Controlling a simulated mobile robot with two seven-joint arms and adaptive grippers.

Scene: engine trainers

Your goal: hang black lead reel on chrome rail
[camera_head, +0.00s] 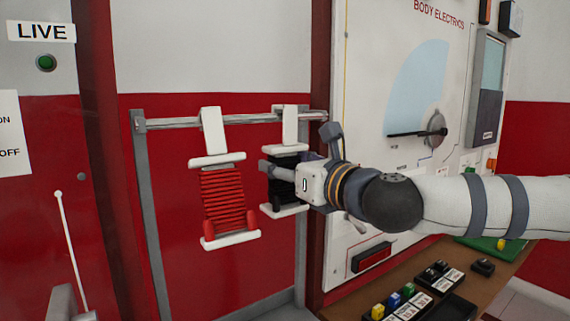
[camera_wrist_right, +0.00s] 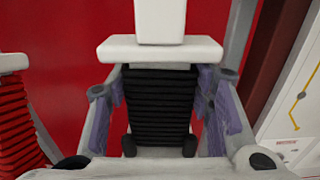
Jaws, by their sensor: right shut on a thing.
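The black lead reel (camera_head: 287,161) has black windings between white end bars and a white hanger strap at its top. My right gripper (camera_head: 282,176) is shut on its sides and partly covers it. In the right wrist view the black windings (camera_wrist_right: 160,105) sit upright between the two finger pads of the right gripper (camera_wrist_right: 160,112). The chrome rail (camera_head: 240,119) runs level across the red wall. The reel's strap (camera_head: 290,126) overlaps the rail near its right end; whether it bears on the rail cannot be told. My left gripper is not in view.
A red lead reel (camera_head: 223,200) hangs from the rail to the left, slightly tilted. The rail's grey side posts (camera_head: 150,220) stand at each end. A Body Electrics panel (camera_head: 365,100) is close on the right, above a wooden bench (camera_head: 350,311) with small coloured parts.

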